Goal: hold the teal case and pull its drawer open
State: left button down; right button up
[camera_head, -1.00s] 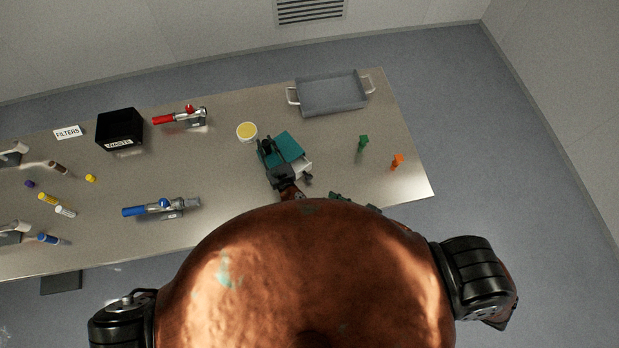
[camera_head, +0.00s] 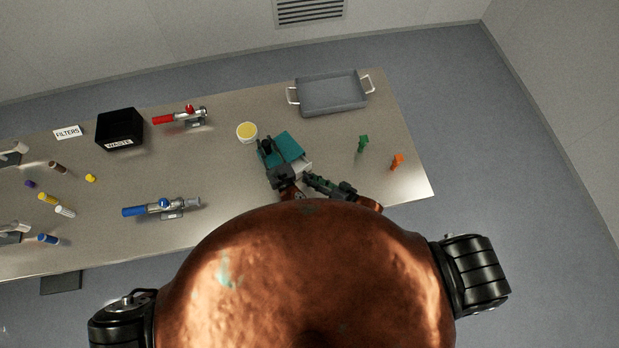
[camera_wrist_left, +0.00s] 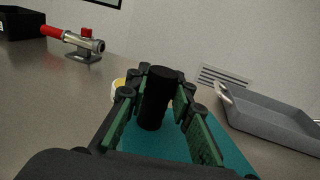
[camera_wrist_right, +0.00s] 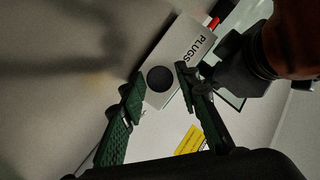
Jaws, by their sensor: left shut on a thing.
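The teal case (camera_head: 289,145) stands on the table; its top also shows in the left wrist view (camera_wrist_left: 165,143). My left gripper (camera_head: 266,150) is shut on the black upright handle (camera_wrist_left: 153,98) on top of the case. The light drawer front (camera_wrist_right: 186,58), marked PLUGS, carries a round black knob (camera_wrist_right: 160,79). The drawer's pale edge (camera_head: 301,164) shows at the case's lower right. My right gripper (camera_wrist_right: 160,82) is open, its fingers on either side of the knob with gaps visible. In the head view the right gripper (camera_head: 309,180) is beside the drawer front.
A white tub with yellow contents (camera_head: 247,132) stands close behind the case. A grey tray (camera_head: 332,94) is at the back right. Green (camera_head: 363,143) and orange (camera_head: 397,161) pieces stand to the right. A blue-handled valve (camera_head: 162,208) lies left. A yellow label (camera_wrist_right: 190,141) shows below the drawer.

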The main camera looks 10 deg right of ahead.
jog(key=shift+x, duration=0.9)
grip_shut()
jog(key=shift+s, duration=0.1)
